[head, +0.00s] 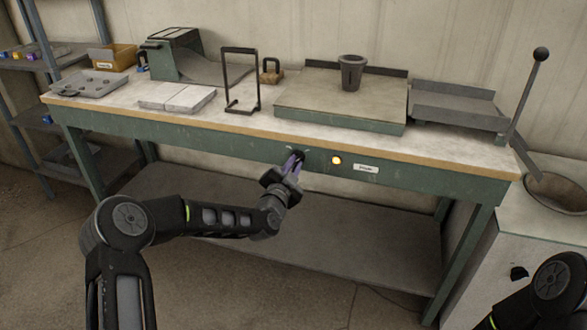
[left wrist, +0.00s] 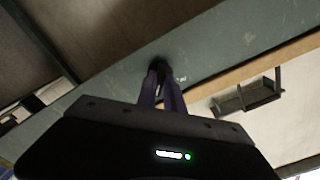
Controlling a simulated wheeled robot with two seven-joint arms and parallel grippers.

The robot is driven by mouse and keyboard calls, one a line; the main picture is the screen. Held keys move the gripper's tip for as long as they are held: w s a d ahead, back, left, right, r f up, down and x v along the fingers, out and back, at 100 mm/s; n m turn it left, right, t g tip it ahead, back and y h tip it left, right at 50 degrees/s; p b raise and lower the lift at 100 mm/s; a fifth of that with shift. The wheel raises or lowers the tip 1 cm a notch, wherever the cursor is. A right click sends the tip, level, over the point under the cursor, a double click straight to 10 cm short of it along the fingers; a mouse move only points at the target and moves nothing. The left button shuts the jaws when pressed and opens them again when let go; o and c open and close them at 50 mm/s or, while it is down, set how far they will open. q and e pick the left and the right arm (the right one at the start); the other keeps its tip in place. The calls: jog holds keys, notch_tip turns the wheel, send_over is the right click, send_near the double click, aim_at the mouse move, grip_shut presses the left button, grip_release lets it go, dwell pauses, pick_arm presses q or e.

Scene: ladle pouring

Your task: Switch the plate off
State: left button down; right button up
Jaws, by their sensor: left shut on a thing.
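The plate (head: 312,104) is a flat grey slab with a green front edge on the workbench, and a dark cup (head: 351,73) stands on it. A dark knob (head: 299,154) sits on the bench's green front rail below the plate. My left gripper (head: 294,163) is at the knob with its purple fingers shut on it. In the left wrist view the fingers (left wrist: 160,80) close around the dark knob (left wrist: 160,63), which they partly hide. A small lamp (head: 336,160) to the right of the knob glows yellow. My right gripper is out of view.
A white label (head: 366,169) is right of the lamp. The bench top (head: 232,122) also holds a wire stand (head: 241,80), a padlock-shaped weight (head: 271,71), pale slabs (head: 176,97) and a grey tray (head: 452,103). A lower shelf (head: 310,235) runs beneath. A bowl-topped cabinet (head: 540,240) stands at right.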

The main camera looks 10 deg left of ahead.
pick_arm(q)
jog(key=shift+n+b, duration=8.7)
jog(key=shift+b, duration=1.05)
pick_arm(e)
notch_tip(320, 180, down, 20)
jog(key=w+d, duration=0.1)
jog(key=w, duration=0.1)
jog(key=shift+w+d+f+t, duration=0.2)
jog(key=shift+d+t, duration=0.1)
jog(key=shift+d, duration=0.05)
pick_arm(q)
jog(key=c, duration=1.5)
grip_release()
jog(key=shift+o, duration=0.2)
jog(key=s, duration=0.7)
jog(key=shift+s+a+p, duration=0.25)
jog(key=shift+s+p, duration=0.1)
jog(key=shift+s, duration=0.05)
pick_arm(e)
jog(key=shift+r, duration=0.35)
